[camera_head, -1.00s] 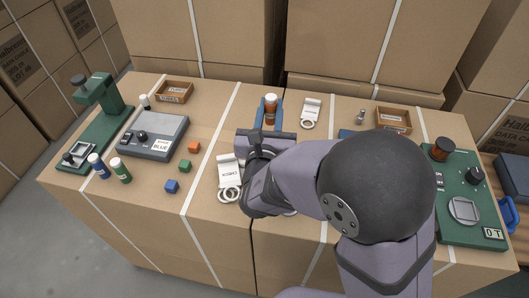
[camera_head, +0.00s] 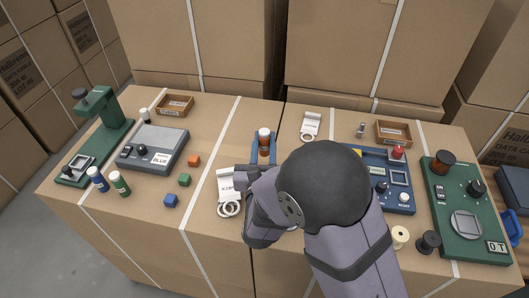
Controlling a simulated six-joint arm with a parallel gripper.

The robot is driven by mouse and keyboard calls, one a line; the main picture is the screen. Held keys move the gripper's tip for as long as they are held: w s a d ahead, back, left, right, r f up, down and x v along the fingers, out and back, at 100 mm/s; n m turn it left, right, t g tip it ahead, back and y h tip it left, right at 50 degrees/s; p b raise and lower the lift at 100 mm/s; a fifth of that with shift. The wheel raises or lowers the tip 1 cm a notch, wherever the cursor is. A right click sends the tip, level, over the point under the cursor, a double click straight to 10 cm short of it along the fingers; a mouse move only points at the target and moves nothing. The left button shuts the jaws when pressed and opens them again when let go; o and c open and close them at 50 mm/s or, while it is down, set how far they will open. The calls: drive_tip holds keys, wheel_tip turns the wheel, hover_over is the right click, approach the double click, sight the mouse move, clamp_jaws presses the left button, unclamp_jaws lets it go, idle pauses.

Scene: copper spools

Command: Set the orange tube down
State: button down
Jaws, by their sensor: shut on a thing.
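The orange tube (camera_head: 264,146), a small orange-brown bottle with a white cap, stands upright near the middle of the boxes. My gripper (camera_head: 264,138) has its two blue fingers on either side of the tube and is shut on it. I cannot tell whether the tube's base touches the cardboard surface. My wrist and arm come in from the lower right and hide part of the area in front.
Left are a green press (camera_head: 99,123), a grey device (camera_head: 153,149), colored cubes (camera_head: 184,180) and two bottles (camera_head: 119,183). Right are a blue console (camera_head: 398,182), a green board (camera_head: 467,191), spools (camera_head: 400,238) and a wooden tray (camera_head: 393,133). White tags (camera_head: 310,124) lie nearby.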

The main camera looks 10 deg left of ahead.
sight(264, 155)
drive_tip(key=shift+f, duration=2.1)
drive_tip(key=shift+f+b, duration=0.6)
drive_tip(key=shift+b, duration=0.25)
drive_tip(key=c, duration=1.5)
unclamp_jaws()
drive_tip(key=shift+r+p, duration=0.8)
drive_tip(key=shift+p, duration=0.05)
drive_tip(key=s, duration=0.2)
drive_tip(key=s+b, duration=0.1)
drive_tip(key=s, duration=0.2)
drive_tip(key=s+d, duration=0.1)
drive_tip(key=s, duration=0.1)
drive_tip(key=shift+s+d+f, duration=0.1)
drive_tip(key=shift+s+f, duration=0.05)
drive_tip(key=shift+s, duration=0.1)
